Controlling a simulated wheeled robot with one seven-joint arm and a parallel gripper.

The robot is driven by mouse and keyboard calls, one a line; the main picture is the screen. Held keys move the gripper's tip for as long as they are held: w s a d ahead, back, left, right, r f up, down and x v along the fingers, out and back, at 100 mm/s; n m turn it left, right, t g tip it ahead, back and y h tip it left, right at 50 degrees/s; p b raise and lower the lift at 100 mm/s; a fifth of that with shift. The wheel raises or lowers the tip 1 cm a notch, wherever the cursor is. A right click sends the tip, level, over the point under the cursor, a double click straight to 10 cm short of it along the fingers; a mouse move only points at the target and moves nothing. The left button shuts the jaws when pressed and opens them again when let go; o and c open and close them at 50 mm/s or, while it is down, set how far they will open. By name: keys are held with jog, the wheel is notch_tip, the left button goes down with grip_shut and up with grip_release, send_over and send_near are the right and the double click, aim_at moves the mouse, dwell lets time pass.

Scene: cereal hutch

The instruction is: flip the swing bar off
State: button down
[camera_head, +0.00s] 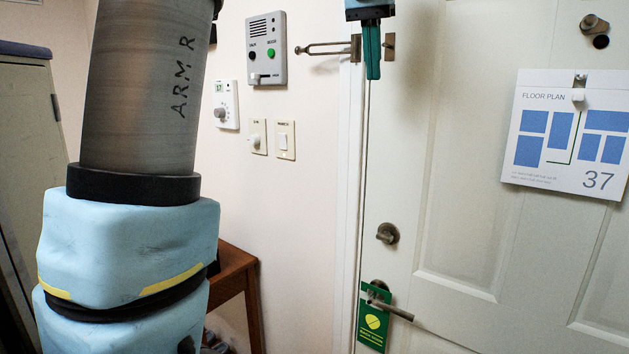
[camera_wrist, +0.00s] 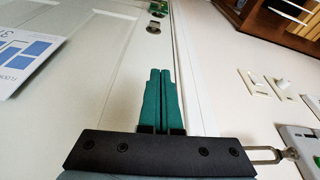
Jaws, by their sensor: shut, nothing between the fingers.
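The swing bar (camera_head: 325,48) is a metal U-shaped loop at the door frame, upper middle of the head view. It points left over the wall, away from the door (camera_head: 450,150). Its hinge mount (camera_head: 355,47) is on the frame, and a small catch plate (camera_head: 389,47) is on the door. My gripper (camera_head: 372,76) hangs between mount and plate, its green fingers shut together and empty. Whether it touches the metal I cannot tell. In the wrist view my gripper (camera_wrist: 161,72) points along the door edge, and the bar (camera_wrist: 268,152) sticks out at lower right, partly hidden by the gripper body.
A grey intercom panel (camera_head: 266,48), a thermostat (camera_head: 225,105) and switches (camera_head: 284,140) sit on the wall left of the bar. A floor plan sign (camera_head: 570,130) hangs on the door. The lever handle (camera_head: 390,307) with a green tag (camera_head: 373,325) is lower down.

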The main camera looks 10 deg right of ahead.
jog(key=a+f+n+b, duration=0.1)
jog(key=a+f, duration=0.2)
jog(key=f, duration=0.4)
jog(key=w+a+f+n+b, duration=0.1)
jog(key=a+f, duration=0.3)
jog(key=f, duration=0.4)
jog(key=a+f+y, duration=0.1)
jog(key=a+f, duration=0.3)
jog(key=f, duration=0.4)
jog(key=shift+w+a+n+b, duration=0.15)
jog(key=shift+w+n+b, duration=0.05)
jog(key=shift+n+b, duration=0.2)
jog(key=s+a+f+n, duration=0.1)
jog(key=s+a+f, duration=0.5)
jog(key=f, duration=0.3)
jog(key=s+a+f+n+g, duration=0.1)
jog(key=s+a+f+n, duration=0.1)
jog(key=s+a+f, duration=0.5)
notch_tip(320, 180, down, 2)
jog(key=shift+s+f+y, duration=0.15)
jog(key=shift+s+y, duration=0.05)
jog(key=shift+y, duration=0.1)
dwell(1.4)
